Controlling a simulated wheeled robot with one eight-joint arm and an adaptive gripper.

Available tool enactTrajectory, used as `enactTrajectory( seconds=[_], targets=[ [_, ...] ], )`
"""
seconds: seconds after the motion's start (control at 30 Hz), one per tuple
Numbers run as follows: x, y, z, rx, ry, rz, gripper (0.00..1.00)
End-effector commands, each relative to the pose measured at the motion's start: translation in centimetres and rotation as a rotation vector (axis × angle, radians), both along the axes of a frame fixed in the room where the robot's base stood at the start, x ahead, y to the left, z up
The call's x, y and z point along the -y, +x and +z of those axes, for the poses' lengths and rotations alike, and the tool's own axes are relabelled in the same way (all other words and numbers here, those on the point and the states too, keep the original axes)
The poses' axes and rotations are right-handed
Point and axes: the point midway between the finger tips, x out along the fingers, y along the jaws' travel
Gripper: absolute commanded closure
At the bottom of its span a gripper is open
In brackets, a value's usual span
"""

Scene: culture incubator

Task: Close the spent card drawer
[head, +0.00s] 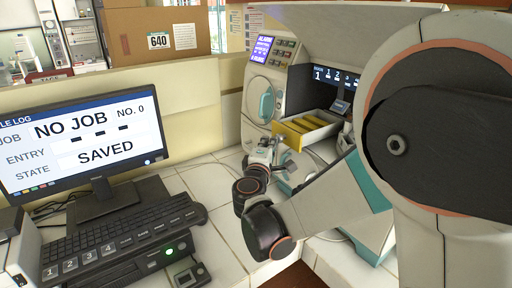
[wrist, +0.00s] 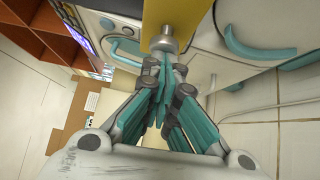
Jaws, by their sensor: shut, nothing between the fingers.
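The spent card drawer (head: 318,122) is pulled out of the white machine in the head view, with yellow inside its pale walls and a yellow front. Its yellow front (wrist: 178,12) and round metal knob (wrist: 163,42) show at the top of the wrist view. My gripper (head: 281,143) is just in front of the drawer. In the wrist view my gripper (wrist: 164,68) has its teal-padded fingers closed together, empty, with the tips at or very near the knob. I cannot tell whether they touch it.
The machine (head: 268,88) has a lit screen and a teal handle left of the drawer. A second teal handle (wrist: 258,45) shows in the wrist view. A monitor (head: 82,140) and keyboard (head: 105,235) stand at left on the tiled bench. A cardboard box (head: 155,32) is behind.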

Motion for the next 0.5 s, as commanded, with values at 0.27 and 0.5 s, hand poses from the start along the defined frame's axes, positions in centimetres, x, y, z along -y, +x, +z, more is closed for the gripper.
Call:
enactTrajectory(
  seconds=[0.27,0.5],
  targets=[
    [5.6,3.7,0.0,0.0,0.0,-0.004,1.0],
    [7.9,5.3,0.0,0.0,0.0,-0.001,1.0]
  ],
)
